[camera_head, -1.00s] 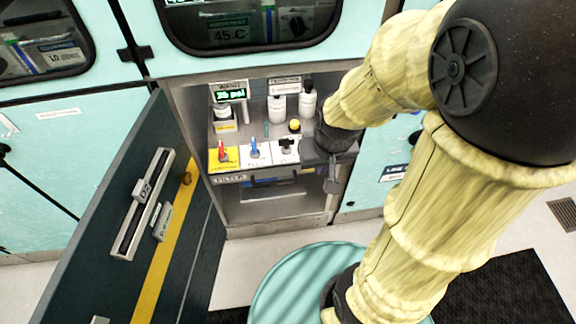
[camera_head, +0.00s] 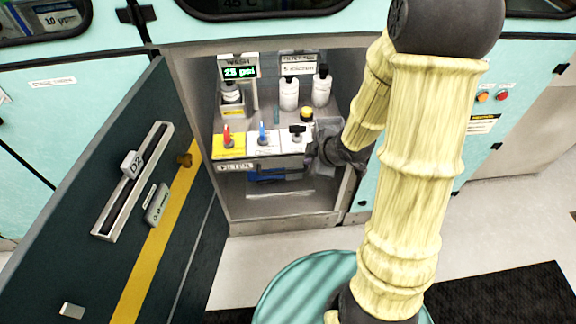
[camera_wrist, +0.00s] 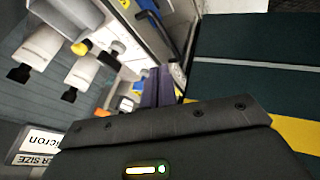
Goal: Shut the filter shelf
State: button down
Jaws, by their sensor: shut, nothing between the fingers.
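The filter shelf (camera_head: 236,168) is a grey pull-out with a label on its front edge, inside the open cabinet in the head view. Its top carries red, blue and black valve handles on yellow and white plates. A blue bar shows below its front. How far it stands out is hard to tell. My gripper (camera_wrist: 157,86) shows as dark purple fingers, shut and empty, in the wrist view. In the head view my wrist is at the shelf's right front corner and hides it; contact cannot be made out.
The dark cabinet door (camera_head: 95,240) with a yellow stripe stands wide open at left. White bottles (camera_head: 289,94) and a "25 psi" display (camera_head: 238,72) are at the back. The cabinet's right side wall is close to my wrist.

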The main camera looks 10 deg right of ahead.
jog(key=shift+a+f+n+y, duration=0.6)
jog(key=shift+a+f+n, duration=0.15)
jog(key=shift+n, duration=0.15)
jog(key=shift+f, duration=0.1)
jog(key=b, duration=0.3)
send_near(281, 159)
jog(key=f, duration=0.1)
jog(key=a+f, duration=0.1)
jog(key=f, duration=0.1)
jog(key=shift+w+a+f, duration=0.3)
jog(key=shift+w+a, duration=0.05)
jog(key=shift+a, duration=0.05)
jog(key=shift+w, duration=0.8)
